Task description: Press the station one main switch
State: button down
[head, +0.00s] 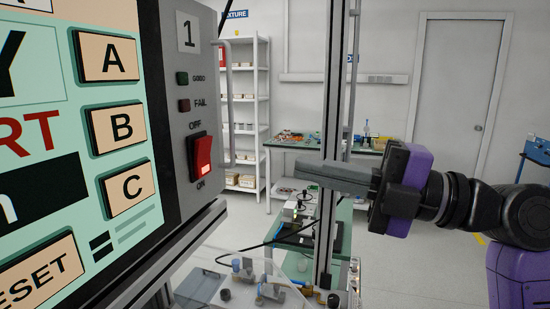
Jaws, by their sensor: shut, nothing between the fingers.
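The main switch (201,156) is a red rocker on the grey side panel (181,60) of station 1, at the left in the head view. It has OFF printed above it and ON below, and a bright red glow shows near its lower end. My gripper (300,172) is purple and black with grey fingers. It is shut and empty, pointing left toward the switch at about the same height. A clear gap lies between the fingertips and the switch, and the fingers do not touch the panel.
A large screen (70,130) with A, B and C buttons fills the left. A metal handle (228,100) stands out from the panel's right edge. A vertical metal post (333,90) stands close to the fingers. Clamps (262,280) sit below. White shelves (245,100) stand behind.

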jog(key=p, duration=0.5)
send_near(207, 149)
jog(key=x, duration=0.5)
jog(key=shift+w+a+r, duration=0.15)
jog(key=shift+a+r, duration=0.05)
jog(key=shift+r, duration=0.1)
jog(key=shift+w+a+f, duration=0.1)
jog(key=shift+w+a, duration=0.15)
jog(key=shift+a, duration=0.35)
jog(key=shift+a, duration=0.2)
jog(key=shift+h+b, duration=0.3)
jog(key=shift+b, duration=0.15)
